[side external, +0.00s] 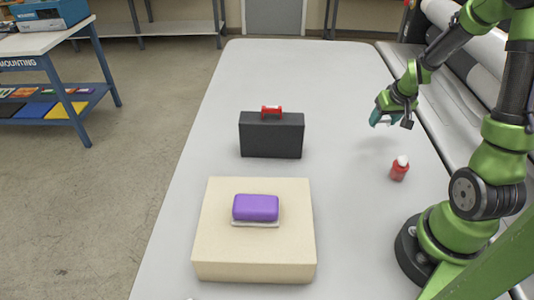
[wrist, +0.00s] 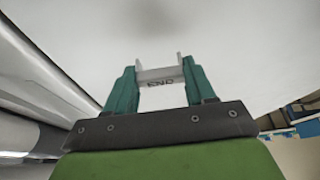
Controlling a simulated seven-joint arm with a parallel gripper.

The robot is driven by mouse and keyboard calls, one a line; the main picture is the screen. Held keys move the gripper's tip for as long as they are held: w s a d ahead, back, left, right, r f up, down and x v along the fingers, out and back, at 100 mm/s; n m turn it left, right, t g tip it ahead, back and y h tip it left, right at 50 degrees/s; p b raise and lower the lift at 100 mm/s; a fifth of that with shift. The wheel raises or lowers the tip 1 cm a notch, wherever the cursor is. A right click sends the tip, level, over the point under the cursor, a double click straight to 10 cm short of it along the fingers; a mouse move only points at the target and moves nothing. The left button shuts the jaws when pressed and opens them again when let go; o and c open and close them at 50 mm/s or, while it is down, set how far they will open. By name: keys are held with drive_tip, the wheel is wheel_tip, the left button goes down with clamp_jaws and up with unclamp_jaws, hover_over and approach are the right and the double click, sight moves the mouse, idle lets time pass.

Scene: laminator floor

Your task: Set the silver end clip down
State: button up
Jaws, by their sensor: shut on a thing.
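The silver end clip (wrist: 160,74) is held between the teal fingers of my gripper (wrist: 158,82) in the wrist view. It is a light grey piece with short upright ends and dark "END" lettering on its face. In the side external view my gripper (side external: 384,120) is at the right of the table, above the surface. The clip (side external: 383,123) shows there only as a small pale bit at the fingertips. A faint shadow lies on the table below it, apart from the gripper.
The pale table (side external: 340,220) holds a black case (side external: 271,137) with a red handle, a cream block (side external: 255,262) carrying a purple item (side external: 256,207), and a red bottle (side external: 399,170) with a white cap near my arm. Large rollers (side external: 465,110) run along the right edge.

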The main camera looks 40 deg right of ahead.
sight(388, 126)
drive_tip(key=shift+m+h, duration=0.3)
drive_tip(key=shift+m, duration=0.4)
drive_tip(key=r, duration=0.1)
drive_tip(key=d+r, duration=0.2)
drive_tip(key=r, duration=0.1)
drive_tip(key=shift+s+r, duration=0.1)
drive_tip(key=shift+s, duration=0.1)
drive_tip(key=shift+s+d, duration=0.1)
drive_tip(key=shift+d, duration=0.05)
wheel_tip(388, 126, down, 9)
drive_tip(key=shift+f, duration=0.1)
drive_tip(key=o, duration=1)
drive_tip(key=shift+f, duration=0.1)
